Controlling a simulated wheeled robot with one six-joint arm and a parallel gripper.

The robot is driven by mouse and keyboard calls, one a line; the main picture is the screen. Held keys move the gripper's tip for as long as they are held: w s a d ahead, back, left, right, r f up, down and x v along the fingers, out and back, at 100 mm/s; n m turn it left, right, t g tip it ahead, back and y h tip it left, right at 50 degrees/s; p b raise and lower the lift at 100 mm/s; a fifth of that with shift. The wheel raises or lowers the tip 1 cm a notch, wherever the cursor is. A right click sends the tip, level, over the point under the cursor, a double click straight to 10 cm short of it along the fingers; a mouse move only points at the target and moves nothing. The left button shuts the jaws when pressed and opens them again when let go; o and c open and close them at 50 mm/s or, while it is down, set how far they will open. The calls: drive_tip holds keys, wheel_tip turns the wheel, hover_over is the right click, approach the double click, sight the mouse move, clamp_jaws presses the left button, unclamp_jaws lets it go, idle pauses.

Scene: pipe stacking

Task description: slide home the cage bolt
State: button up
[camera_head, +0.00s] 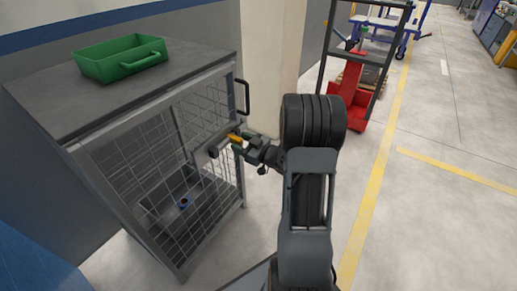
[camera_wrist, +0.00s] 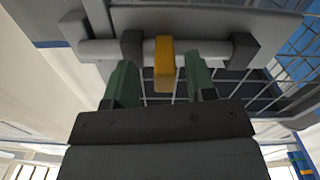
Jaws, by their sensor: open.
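The cage bolt (camera_wrist: 103,49) is a light grey rod running across the wrist view through dark brackets, with a yellow handle (camera_wrist: 164,62) hanging from it. In the head view the yellow handle (camera_head: 235,138) shows at the front of the grey mesh cage (camera_head: 117,163). My gripper (camera_wrist: 160,78) is open, with one green finger on each side of the yellow handle. Gaps show between both fingers and the handle. In the head view my gripper (camera_head: 244,143) is at the bolt, and its fingertips partly hide it. I cannot tell how far the rod reaches into its catch.
A green bin (camera_head: 120,58) sits on the cage's top. A black pull handle (camera_head: 243,97) stands out above the bolt. Inside the cage is a tray with a small blue ring (camera_head: 184,202). A red stacker (camera_head: 348,105) stands behind; the floor at right is clear.

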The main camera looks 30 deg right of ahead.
drive_tip(key=p+v, duration=0.2)
drive_tip(key=v, duration=1)
drive_tip(key=shift+p, duration=0.3)
drive_tip(key=shift+d+r, duration=0.1)
drive_tip(key=w+a+r+m+g+h+p, duration=0.1)
drive_tip(key=w+r+m+g+h+p, duration=0.3)
drive_tip(key=r+p, duration=0.65)
drive_tip(key=w+a+r+g+h+p, duration=0.1)
drive_tip(key=r+h+p, duration=0.6)
drive_tip(key=r, duration=0.6)
drive_tip(key=s+a+r+m+g+y+p, duration=0.3)
drive_tip(key=s+a+r+g+p, duration=0.4)
drive_tip(key=s+a+r+p, duration=0.7)
drive_tip(key=shift+s+a+r+g+y, duration=0.3)
drive_tip(key=shift+a+r, duration=0.45)
drive_tip(key=shift+r, duration=0.25)
